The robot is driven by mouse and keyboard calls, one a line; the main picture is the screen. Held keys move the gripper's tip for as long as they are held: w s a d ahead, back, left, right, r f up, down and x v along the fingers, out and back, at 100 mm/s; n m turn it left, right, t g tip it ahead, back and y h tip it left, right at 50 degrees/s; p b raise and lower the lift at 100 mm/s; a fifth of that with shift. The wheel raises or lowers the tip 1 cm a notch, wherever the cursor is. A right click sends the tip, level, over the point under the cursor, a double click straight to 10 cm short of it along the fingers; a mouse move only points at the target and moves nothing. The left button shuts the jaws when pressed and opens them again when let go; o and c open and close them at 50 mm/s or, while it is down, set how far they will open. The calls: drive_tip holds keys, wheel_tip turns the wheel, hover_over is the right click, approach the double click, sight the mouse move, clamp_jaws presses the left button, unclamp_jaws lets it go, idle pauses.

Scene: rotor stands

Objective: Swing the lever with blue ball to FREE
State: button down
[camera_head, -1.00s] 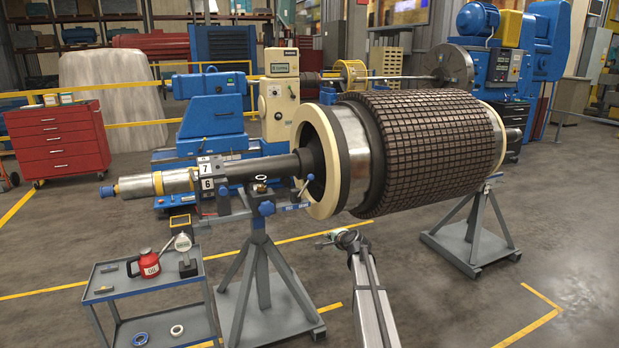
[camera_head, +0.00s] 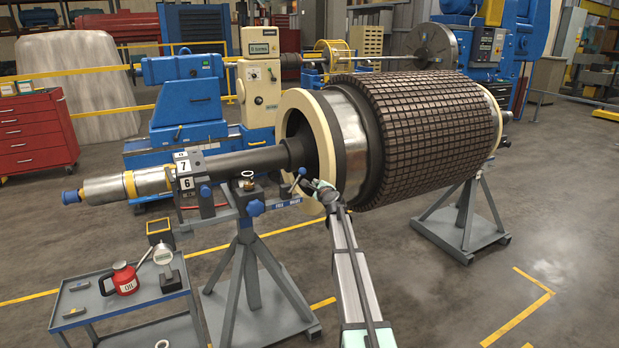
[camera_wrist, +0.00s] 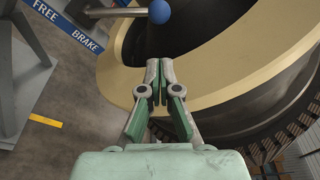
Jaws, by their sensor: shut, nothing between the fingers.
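The lever's blue ball (camera_wrist: 160,11) is at the top of the wrist view, on a metal rod (camera_wrist: 115,12) reaching in from the left. In the head view the small blue ball (camera_head: 302,171) sits in front of the rotor's cream ring. The blue plate (camera_wrist: 72,25) reads FREE at its upper left and BRAKE at its lower right; the rod crosses near the BRAKE side. It also shows in the head view (camera_head: 283,204). My gripper (camera_wrist: 154,66) is shut and empty, its tips a little below the ball in the wrist view, apart from it.
The rotor's cream end ring (camera_head: 325,140) is close behind my gripper. The grey stand (camera_head: 250,285) holds the shaft at left. A trolley (camera_head: 85,305) with a red oil can (camera_head: 125,279) stands at lower left. Floor at right front is open.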

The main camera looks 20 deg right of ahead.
sight(296, 181)
drive_tip(key=w+d+f+p, duration=0.1)
drive_tip(key=w, duration=0.8)
drive_tip(key=shift+w+d+p, duration=0.2)
drive_tip(key=shift+w+p, duration=0.2)
drive_tip(key=shift+s+d+b, duration=0.1)
drive_tip(key=shift+b, duration=0.3)
